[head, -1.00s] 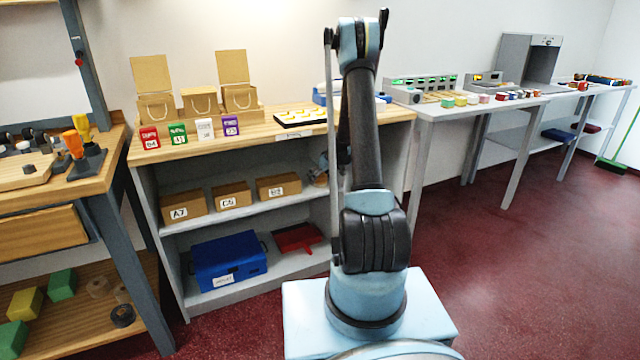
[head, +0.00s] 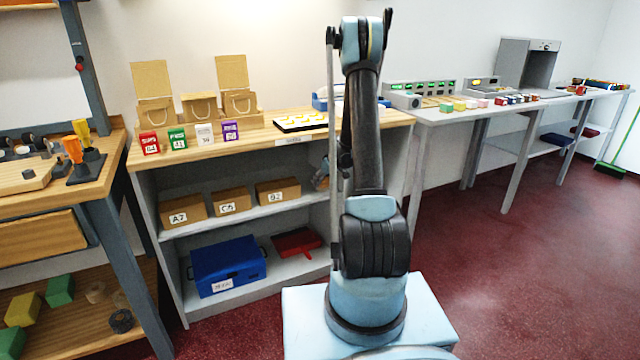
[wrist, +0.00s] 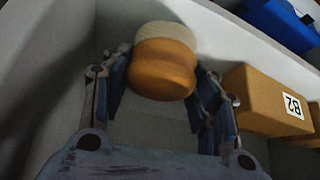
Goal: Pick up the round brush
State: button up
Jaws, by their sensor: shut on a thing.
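The round brush (wrist: 163,65) shows in the wrist view as a squat orange-brown body with a pale, cream-coloured band at its far end. My gripper (wrist: 160,85) is shut on it, with one finger on each side. The brush is inside the pale grey shelf unit, near its side wall. In the head view my gripper (head: 322,178) is partly hidden behind my arm, at the right end of the middle shelf. The brush cannot be made out clearly there. I cannot tell whether it still touches the shelf.
The box marked B2 (wrist: 265,100) stands close to the right of my gripper in the wrist view. Boxes A7 (head: 183,210) and C5 (head: 231,200) share that shelf (head: 212,222). A blue bin (head: 228,263) and a red dustpan-like item (head: 297,242) lie below. The counter top is above.

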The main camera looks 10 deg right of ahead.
jog(key=s+d, duration=0.4)
jog(key=s, duration=0.3)
jog(key=s+d, duration=0.3)
jog(key=s, duration=0.4)
jog(key=shift+d, duration=0.35)
jog(key=o, duration=0.7)
jog(key=shift+c, duration=0.2)
jog(key=c, duration=0.4)
jog(key=shift+w+a, duration=0.1)
